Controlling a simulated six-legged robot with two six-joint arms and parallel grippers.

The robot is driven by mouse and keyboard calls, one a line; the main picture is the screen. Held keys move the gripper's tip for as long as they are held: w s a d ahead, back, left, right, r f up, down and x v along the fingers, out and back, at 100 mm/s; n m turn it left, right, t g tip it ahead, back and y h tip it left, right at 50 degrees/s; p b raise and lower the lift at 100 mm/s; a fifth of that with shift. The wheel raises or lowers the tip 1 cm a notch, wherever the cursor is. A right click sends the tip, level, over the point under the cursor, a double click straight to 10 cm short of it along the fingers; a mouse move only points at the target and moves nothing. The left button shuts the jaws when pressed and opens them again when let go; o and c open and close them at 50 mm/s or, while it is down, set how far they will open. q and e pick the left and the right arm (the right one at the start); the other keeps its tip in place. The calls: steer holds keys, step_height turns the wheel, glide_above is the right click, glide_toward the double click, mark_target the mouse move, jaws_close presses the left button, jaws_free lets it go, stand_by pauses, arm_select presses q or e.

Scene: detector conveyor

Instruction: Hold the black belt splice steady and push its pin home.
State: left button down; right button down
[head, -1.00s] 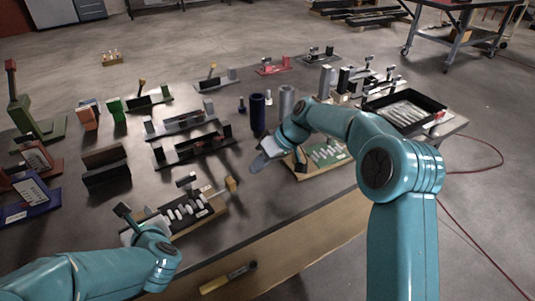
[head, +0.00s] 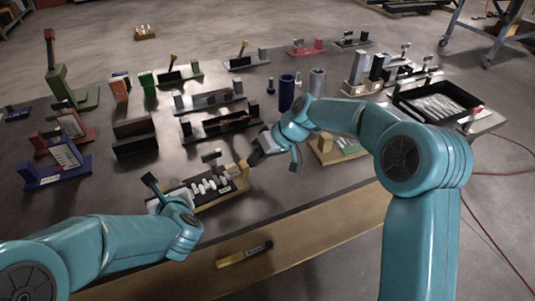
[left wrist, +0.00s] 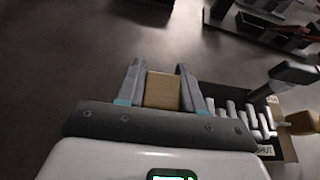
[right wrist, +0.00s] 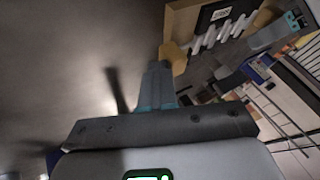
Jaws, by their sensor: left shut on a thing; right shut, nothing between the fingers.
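The black belt splice (head: 228,191) sits near the table's front edge, a dark plate on a tan base with a row of white knuckles. The pin's tan knob (head: 243,167) stands at its right end; it also shows in the right wrist view (right wrist: 172,57). How deep the pin sits I cannot tell. My left gripper (head: 160,200) is at the splice's left end. In the left wrist view its fingers (left wrist: 162,85) are shut on a tan block (left wrist: 162,91), apparently the base's end. My right gripper (head: 257,157) is shut and empty, close beside the knob; contact is unclear.
A yellow-and-black tool (head: 244,253) lies on the front ledge. Dark fixtures (head: 220,124) stand behind the splice. A black tray (head: 446,104) is at the right.

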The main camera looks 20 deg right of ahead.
mark_target(243, 165)
steer(key=a, duration=0.3)
steer(key=shift+s, duration=0.2)
arm_select(q)
steer(key=shift+d, duration=0.1)
arm_select(e)
steer(key=d, duration=0.4)
steer(key=shift+w, duration=0.25)
steer(key=v, duration=1)
steer(key=shift+d, duration=0.15)
arm_select(q)
steer(key=c, duration=0.6)
jaws_free()
steer(key=shift+c, duration=0.2)
